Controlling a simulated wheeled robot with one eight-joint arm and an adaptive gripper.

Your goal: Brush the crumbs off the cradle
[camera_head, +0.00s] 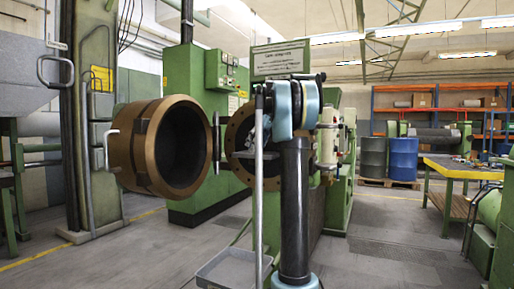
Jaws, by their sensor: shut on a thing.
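My arm rises in the middle of the view, with a black lower link and pale blue joints. My gripper (262,128) is small and partly hidden beside the arm's upper joints and behind a thin grey upright pole (259,200). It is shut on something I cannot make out. No brush and no crumbs can be told apart. I cannot tell for sure which thing is the cradle. A shallow grey tray (212,272) shows at the bottom, left of my arm's lower link and behind the pole; its lower part is cut off.
A large bronze-coloured ring door (128,160) stands open at left. Green machinery (190,130) is behind it. A yellow-topped bench (452,167) is at far right. Grey floor (385,240) between the arm and bench is clear.

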